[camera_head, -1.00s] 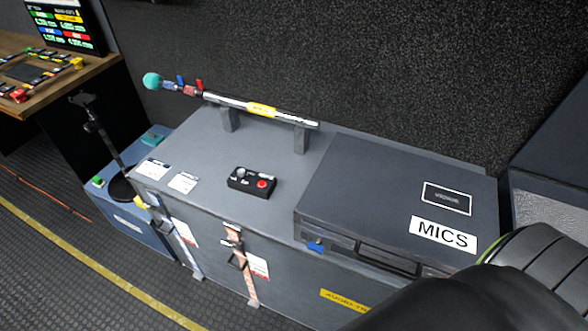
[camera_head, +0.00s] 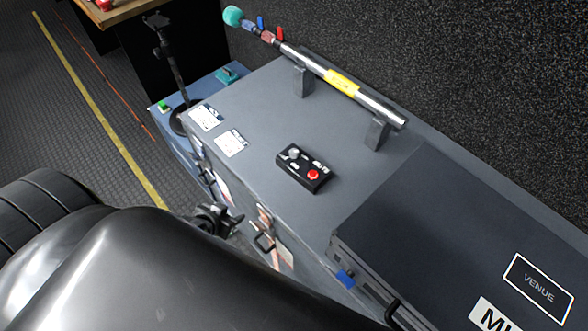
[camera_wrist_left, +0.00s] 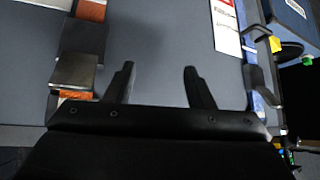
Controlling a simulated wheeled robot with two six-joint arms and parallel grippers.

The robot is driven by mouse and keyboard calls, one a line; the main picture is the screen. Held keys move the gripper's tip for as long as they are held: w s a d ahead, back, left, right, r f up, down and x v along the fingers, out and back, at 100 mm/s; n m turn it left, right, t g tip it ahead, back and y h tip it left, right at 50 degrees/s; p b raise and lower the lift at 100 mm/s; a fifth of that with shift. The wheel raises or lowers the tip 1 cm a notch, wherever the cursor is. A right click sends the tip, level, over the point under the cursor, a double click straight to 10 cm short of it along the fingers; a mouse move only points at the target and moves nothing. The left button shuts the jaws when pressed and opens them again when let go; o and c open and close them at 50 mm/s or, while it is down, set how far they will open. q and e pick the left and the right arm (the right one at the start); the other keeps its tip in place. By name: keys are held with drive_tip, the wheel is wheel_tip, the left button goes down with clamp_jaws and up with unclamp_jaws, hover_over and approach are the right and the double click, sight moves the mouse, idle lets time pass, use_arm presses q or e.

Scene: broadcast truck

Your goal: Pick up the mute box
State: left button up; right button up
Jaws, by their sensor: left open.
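The mute box (camera_head: 307,168) is a small black box with a red button, a pale knob and white lettering. It lies on the grey top of a large case (camera_head: 262,110) in the head view, with nothing on it. My left gripper (camera_head: 218,216) shows small and dark beside the case's front side, left of and apart from the mute box. In the left wrist view my left gripper (camera_wrist_left: 159,78) is open, its two fingers apart with nothing between them, facing the case's grey side. The mute box does not show there. My right gripper is not in view.
A case marked MICS (camera_head: 440,235) stands right of the mute box. A boom pole (camera_head: 342,82) rests on two stands behind it. Clear top surrounds the box.

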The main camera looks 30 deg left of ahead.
use_arm(q)
drive_tip(key=w+d+r+m+t+h+b, duration=0.1)
drive_tip(key=w+d+r, duration=0.1)
drive_tip(key=r, duration=0.4)
drive_tip(key=w+d+r+m+t+h+b, duration=0.1)
drive_tip(key=d+r+t, duration=0.1)
drive_tip(key=r, duration=0.5)
drive_tip(key=m+t+h, duration=0.1)
drive_tip(key=t+h, duration=0.1)
approach(293, 152)
drive_tip(key=x, duration=0.2)
drive_tip(key=r+x, duration=0.1)
drive_tip(key=x, duration=0.1)
drive_tip(key=shift+w+d+p, duration=0.1)
drive_tip(key=shift+d+p, duration=0.1)
drive_tip(key=shift+p, duration=0.2)
drive_tip(key=shift+a+f+p+x, duration=0.1)
drive_tip(key=shift+f+p+x, duration=0.15)
drive_tip(key=shift+x, duration=1.4)
drive_tip(key=shift+a+f+p+x, duration=0.15)
drive_tip(key=shift+f+x, duration=0.1)
drive_tip(key=shift+x, duration=1.35)
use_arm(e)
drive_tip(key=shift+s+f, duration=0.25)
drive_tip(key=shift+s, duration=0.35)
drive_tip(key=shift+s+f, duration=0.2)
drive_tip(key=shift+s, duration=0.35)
use_arm(q)
clamp_jaws()
